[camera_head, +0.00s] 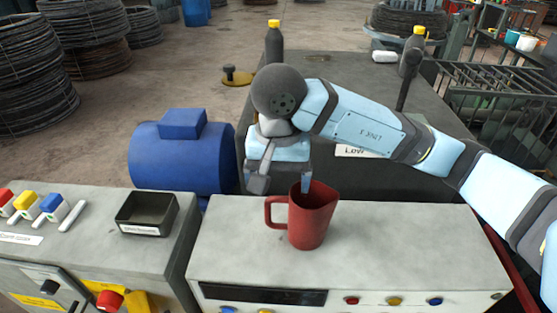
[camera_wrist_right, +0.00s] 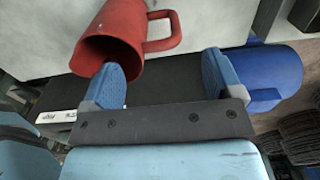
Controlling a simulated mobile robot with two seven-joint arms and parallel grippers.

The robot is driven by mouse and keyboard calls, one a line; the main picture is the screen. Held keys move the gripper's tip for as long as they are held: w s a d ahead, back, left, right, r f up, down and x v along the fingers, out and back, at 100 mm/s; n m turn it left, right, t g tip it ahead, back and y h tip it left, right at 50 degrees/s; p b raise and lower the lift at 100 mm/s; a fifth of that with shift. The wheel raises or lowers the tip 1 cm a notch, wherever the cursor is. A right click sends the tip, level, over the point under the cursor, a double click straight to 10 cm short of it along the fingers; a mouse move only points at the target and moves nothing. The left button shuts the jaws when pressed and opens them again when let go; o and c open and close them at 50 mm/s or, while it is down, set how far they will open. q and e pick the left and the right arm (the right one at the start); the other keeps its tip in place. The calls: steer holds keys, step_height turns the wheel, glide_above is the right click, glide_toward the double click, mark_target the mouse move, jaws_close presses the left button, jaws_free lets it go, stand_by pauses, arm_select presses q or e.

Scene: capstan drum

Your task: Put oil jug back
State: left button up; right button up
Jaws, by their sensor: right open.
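The oil jug is a red jug (camera_head: 316,222) with a side handle, standing upright on the grey cabinet top. In the right wrist view the jug (camera_wrist_right: 118,28) shows its open mouth and its handle. My right gripper (camera_head: 281,184) is open and empty at the back of the jug, near rim height. In the right wrist view the gripper (camera_wrist_right: 160,72) has one blue finger overlapping the jug's mouth and the other beyond the handle. I cannot tell whether the first finger is inside the mouth or just above it. My left gripper is not in view.
A black tray (camera_head: 146,214) with a label sits on the cabinet to the left, near coloured switches (camera_head: 50,204). A blue motor (camera_head: 180,155) stands behind. A dark table with black bottles (camera_head: 274,45) lies beyond. The cabinet top right of the jug is clear.

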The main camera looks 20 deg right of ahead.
step_height(320, 180, up, 6)
steer(key=shift+f, duration=0.15)
steer(key=shift+f, duration=0.1)
stand_by(0.5)
